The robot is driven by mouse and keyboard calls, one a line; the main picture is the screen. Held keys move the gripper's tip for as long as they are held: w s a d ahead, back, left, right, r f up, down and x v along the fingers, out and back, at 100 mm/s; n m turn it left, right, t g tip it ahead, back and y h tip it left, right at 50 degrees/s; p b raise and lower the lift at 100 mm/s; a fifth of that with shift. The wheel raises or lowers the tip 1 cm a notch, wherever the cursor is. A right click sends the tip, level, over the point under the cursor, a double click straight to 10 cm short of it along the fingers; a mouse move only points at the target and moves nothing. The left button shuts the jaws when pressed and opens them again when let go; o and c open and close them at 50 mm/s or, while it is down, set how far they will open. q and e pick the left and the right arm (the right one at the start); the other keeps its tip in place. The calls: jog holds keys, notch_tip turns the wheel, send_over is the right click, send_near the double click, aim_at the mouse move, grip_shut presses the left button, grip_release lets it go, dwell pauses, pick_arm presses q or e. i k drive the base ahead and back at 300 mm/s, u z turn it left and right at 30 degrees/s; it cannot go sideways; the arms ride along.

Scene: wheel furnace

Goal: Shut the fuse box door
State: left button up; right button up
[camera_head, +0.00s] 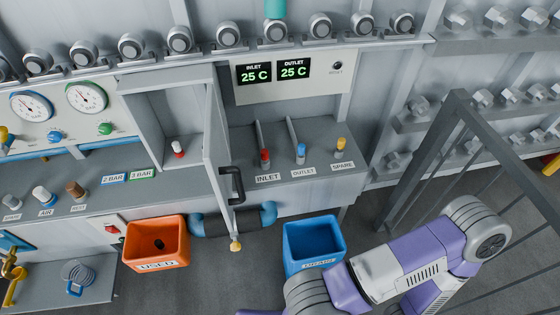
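The fuse box (150,112) is a grey open-fronted box on the wall unit, left of the middle. Its door (215,130) stands open, swung out toward me at the box's right side and seen nearly edge-on. A black handle (232,186) is on the door. My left arm and gripper are not in view.
An orange USED bin (157,243) and a blue bin (312,243) stand below the door. A blue-ended cylinder (240,220) lies behind the door's lower end. A shelf with INLET, OUTLET and SPARE fuses (300,153) is to the right. A grey railing (440,140) stands at the right.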

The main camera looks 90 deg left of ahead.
aim_at(216, 159)
jog(key=i, duration=0.3)
jog(key=u, duration=3.9)
jog(key=i, duration=0.5)
jog(key=z, duration=0.4)
